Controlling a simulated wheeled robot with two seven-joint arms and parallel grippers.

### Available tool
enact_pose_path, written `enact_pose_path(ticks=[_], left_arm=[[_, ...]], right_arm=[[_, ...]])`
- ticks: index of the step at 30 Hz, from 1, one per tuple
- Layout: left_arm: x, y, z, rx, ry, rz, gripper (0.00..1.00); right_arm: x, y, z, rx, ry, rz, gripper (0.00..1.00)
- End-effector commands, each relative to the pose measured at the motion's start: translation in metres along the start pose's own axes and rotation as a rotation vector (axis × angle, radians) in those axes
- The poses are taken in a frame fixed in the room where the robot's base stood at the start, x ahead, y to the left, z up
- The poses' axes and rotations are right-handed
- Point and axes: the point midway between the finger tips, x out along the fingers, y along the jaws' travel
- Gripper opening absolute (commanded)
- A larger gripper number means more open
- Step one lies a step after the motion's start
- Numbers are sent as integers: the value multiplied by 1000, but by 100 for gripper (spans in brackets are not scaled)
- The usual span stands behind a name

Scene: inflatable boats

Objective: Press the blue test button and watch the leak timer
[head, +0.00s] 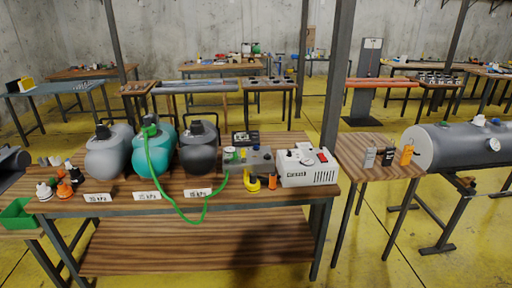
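No blue button can be made out clearly at this size. A small grey box (262,160) with tiny controls on top sits on the wooden workbench (130,205), right of the tanks. A white machine (309,169) with a red switch (323,157) and dial stands at its right. A green hose (180,212) runs from the top of the teal tank (157,158), hangs over the bench front and rises towards the grey box. I cannot pick out a timer display. Neither of my grippers is in view.
A light grey tank (108,155) and a dark tank (197,152) flank the teal one, with label cards in front. Small fittings and a green bin (17,214) are at left. A side table (365,172) and a large grey cylinder (455,147) are right. A post (335,75) rises behind.

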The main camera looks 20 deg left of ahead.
Motion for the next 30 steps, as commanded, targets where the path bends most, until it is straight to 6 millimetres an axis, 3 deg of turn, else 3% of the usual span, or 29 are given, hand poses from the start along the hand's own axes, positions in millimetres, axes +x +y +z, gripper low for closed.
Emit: enact_pose_path(ticks=[8, 23, 30], left_arm=[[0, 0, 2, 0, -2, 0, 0], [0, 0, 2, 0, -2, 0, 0], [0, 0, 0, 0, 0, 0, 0]], right_arm=[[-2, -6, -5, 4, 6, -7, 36], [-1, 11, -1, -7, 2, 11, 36], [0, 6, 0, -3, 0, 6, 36]])
